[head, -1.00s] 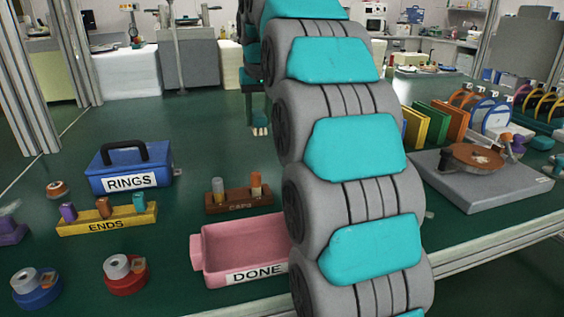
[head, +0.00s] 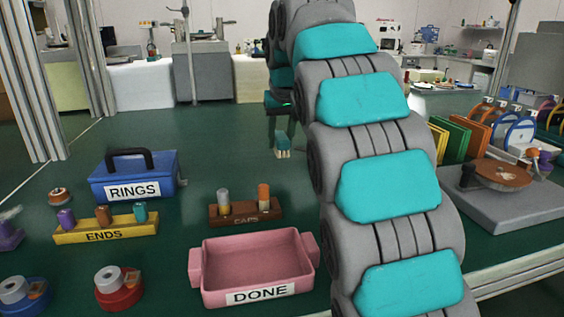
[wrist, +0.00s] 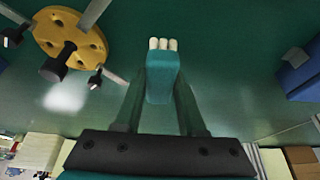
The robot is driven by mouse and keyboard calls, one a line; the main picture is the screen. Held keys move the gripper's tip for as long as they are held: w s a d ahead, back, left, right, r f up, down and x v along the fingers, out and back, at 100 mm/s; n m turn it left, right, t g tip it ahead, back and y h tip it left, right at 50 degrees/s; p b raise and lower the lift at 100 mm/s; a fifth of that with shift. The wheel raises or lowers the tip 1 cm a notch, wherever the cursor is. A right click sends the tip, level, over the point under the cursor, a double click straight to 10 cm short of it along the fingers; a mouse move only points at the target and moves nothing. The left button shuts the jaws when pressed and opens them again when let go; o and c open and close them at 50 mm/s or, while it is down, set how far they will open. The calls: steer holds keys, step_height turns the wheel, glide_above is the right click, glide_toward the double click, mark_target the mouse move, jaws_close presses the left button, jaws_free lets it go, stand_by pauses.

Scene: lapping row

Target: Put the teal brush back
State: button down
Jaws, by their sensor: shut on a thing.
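The teal brush (head: 283,143) has pale bristles and hangs bristles-down in the head view, above the dark green table and beyond the caps rack. In the wrist view the teal brush (wrist: 162,80) sits between the two fingers, with its whitish bristle tufts pointing away from the palm. My gripper (head: 281,112) is shut on the teal brush; its fingers also show on both sides of the brush in the wrist view (wrist: 161,95). My arm hides part of the table on the right. No place marked for the brush can be made out.
A blue RINGS box (head: 132,176), a yellow ENDS rack (head: 105,229), a brown CAPS rack (head: 245,212) and a pink DONE tray (head: 205,265) stand on the left. A grey machine with a brown disc (head: 500,175) is right. A yellow holed disc (wrist: 70,40) is upper left in the wrist view.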

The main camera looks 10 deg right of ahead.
mark_target(283, 139)
steer(key=shift+f, duration=2.8)
steer(key=shift+f, duration=0.15)
steer(key=c, duration=0.5)
jaws_free()
steer(key=v, duration=1.1)
steer(key=shift+s+r, duration=0.25)
steer(key=shift+r, duration=0.3)
